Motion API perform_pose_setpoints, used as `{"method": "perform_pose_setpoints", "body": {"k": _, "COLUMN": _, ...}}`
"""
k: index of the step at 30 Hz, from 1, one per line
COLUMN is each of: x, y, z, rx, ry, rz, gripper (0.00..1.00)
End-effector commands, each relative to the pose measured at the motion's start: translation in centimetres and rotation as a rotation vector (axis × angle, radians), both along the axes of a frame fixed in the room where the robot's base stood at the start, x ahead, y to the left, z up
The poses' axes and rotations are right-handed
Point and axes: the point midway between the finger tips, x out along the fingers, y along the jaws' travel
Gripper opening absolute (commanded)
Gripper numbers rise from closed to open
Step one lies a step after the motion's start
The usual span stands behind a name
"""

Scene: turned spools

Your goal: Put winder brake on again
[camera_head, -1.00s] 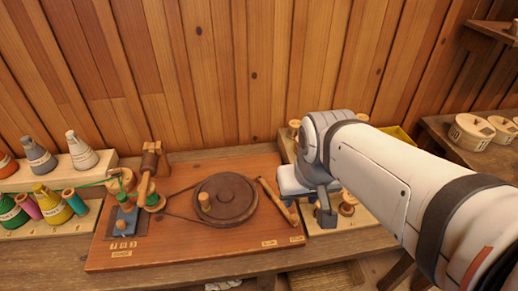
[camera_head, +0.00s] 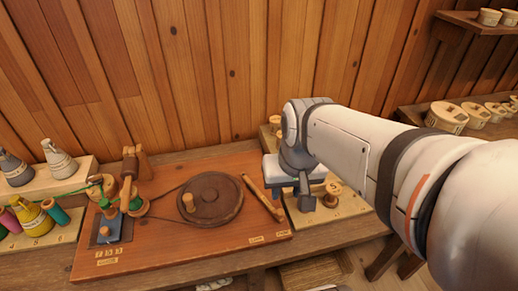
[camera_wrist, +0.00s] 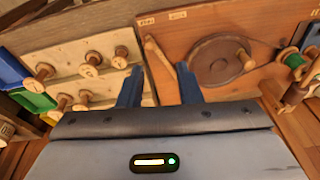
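The winder board (camera_head: 150,262) lies on the bench with a dark round wheel (camera_head: 222,214) bearing a knob (camera_head: 188,203). The brake appears to be the wooden lever (camera_head: 259,193) right of the wheel, slanting, with a visible gap between them. Two small labels (camera_head: 255,240) sit near its front end, too small to read. My gripper (camera_head: 305,190) is above the right edge of the board, right of the lever. In the wrist view the fingers of my gripper (camera_wrist: 160,88) are apart and empty. The lever (camera_wrist: 158,62) shows ahead, between them in the picture, not touched.
A pale tray (camera_head: 352,207) with wooden spools stands right of the board, partly under my gripper. Coloured thread cones (camera_head: 33,222) stand at left. A spool mechanism (camera_head: 130,200) with green thread is on the board's left. The plank wall is close behind.

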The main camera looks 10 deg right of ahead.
Motion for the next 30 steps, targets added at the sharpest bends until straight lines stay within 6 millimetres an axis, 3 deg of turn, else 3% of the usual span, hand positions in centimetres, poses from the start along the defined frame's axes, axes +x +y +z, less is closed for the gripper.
{"method": "perform_pose_setpoints", "body": {"k": 11, "x": 4.2, "y": -4.7, "z": -3.4, "rx": 0.238, "ry": 0.262, "rz": -0.495, "gripper": 0.01}}
{"method": "perform_pose_setpoints", "body": {"k": 21, "x": 6.9, "y": -10.6, "z": -8.1, "rx": 0.488, "ry": 0.477, "rz": -0.961, "gripper": 0.00}}
{"method": "perform_pose_setpoints", "body": {"k": 30, "x": 7.7, "y": -15.8, "z": -12.7, "rx": 0.708, "ry": 0.631, "rz": -1.312, "gripper": 0.00}}
